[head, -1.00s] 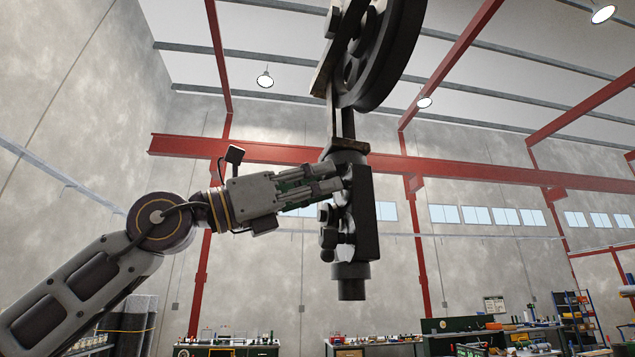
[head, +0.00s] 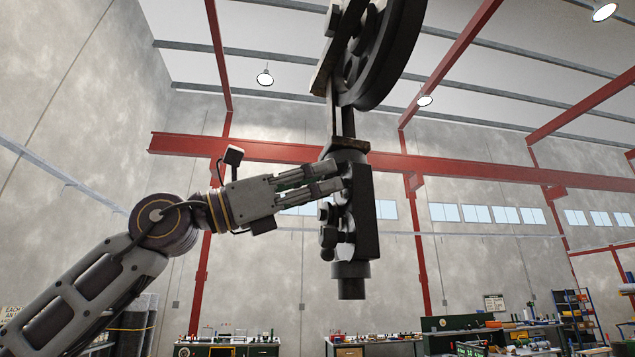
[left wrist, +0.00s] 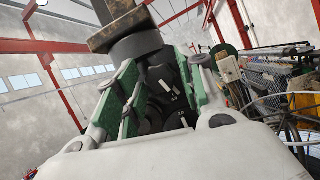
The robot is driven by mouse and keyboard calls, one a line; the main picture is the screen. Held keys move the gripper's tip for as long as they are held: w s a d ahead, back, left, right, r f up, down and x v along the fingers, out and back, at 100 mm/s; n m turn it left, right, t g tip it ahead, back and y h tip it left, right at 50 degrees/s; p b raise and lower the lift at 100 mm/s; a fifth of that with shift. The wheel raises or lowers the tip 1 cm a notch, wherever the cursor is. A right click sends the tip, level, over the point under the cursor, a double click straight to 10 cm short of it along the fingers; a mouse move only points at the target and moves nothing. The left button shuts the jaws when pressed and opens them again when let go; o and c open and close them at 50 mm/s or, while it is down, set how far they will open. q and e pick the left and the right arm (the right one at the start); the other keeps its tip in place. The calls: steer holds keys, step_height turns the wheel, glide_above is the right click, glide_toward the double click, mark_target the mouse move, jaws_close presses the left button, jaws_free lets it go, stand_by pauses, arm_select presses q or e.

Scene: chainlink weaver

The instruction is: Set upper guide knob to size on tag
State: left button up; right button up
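A black guide assembly (head: 362,215) hangs upright below a large dark wheel. A round knob (head: 328,237) and other small rounded parts stick out of its left side. My left gripper (head: 342,177) reaches in from the left, its fingertips at the upper part of the assembly, where they hide what lies between them. In the left wrist view, the green-padded fingers (left wrist: 167,88) stand wide apart with dark parts of the guide between and beyond them. I cannot tell whether they touch the upper knob. No readable size tag shows. My right gripper is not in view.
The dark wheel (head: 388,55) and its bracket are above the gripper. A brownish plate (left wrist: 120,28) and a dark cylinder lie close beyond the fingers in the left wrist view. Workbenches (head: 375,348) and shelves (head: 573,318) stand far back.

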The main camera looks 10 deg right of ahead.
arm_select(q)
steer(key=shift+o, duration=0.3)
steer(key=v, duration=1.2)
stand_by(0.6)
